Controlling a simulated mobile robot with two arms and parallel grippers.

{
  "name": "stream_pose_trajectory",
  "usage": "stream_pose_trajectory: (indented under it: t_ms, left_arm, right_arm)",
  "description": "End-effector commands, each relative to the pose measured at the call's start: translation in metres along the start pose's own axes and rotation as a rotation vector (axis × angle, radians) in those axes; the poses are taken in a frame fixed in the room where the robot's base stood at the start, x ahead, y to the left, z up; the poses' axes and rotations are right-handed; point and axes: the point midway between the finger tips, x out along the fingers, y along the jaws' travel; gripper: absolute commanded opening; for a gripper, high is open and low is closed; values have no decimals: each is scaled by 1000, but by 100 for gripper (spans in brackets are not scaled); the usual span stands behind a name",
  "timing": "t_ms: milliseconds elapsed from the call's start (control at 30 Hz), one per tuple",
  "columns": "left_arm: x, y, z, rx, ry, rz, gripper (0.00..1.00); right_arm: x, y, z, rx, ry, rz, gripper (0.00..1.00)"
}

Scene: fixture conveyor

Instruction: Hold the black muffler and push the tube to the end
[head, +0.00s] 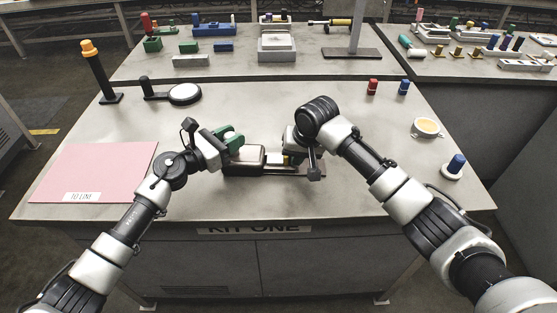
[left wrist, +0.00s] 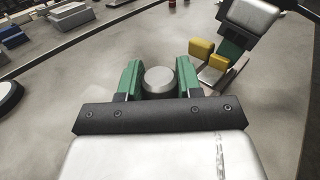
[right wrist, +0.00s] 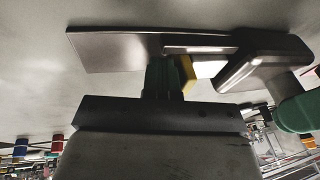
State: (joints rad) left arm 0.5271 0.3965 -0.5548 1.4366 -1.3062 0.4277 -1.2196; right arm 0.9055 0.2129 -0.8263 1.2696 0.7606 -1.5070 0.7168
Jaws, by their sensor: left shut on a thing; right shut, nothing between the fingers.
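The black muffler (head: 245,158) is a dark rounded body with a pale rim, lying on a dark base plate (head: 312,170) near the table's front. My left gripper (head: 229,141) is shut on it from above. In the left wrist view its green fingers (left wrist: 158,80) flank a dark round part with a grey top. The tube, a short white piece (right wrist: 208,68) with a yellow part (right wrist: 188,74), sits against the muffler's right side. My right gripper (right wrist: 163,75) is shut and empty, close beside the yellow part. I cannot tell whether they touch.
A pink mat (head: 95,172) lies left. A black post with an orange top (head: 97,72) and a round white-topped dial (head: 185,93) stand at back left. The middle behind the muffler is clear.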

Motion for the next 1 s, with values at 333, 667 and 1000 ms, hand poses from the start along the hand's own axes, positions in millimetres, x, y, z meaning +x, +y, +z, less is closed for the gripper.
stream_pose_trajectory:
  t_ms: [333,667,1000]
  left_arm:
    - [-1,1,-2,-1,2,3,0]
    - [-1,1,-2,-1,2,3,0]
    - [-1,1,-2,-1,2,4,0]
  right_arm:
    - [-14,4,-3,3,-1,6,0]
    - [-46,-3,-11,3,0,4,0]
    - [-67,-7,-16,3,-1,5,0]
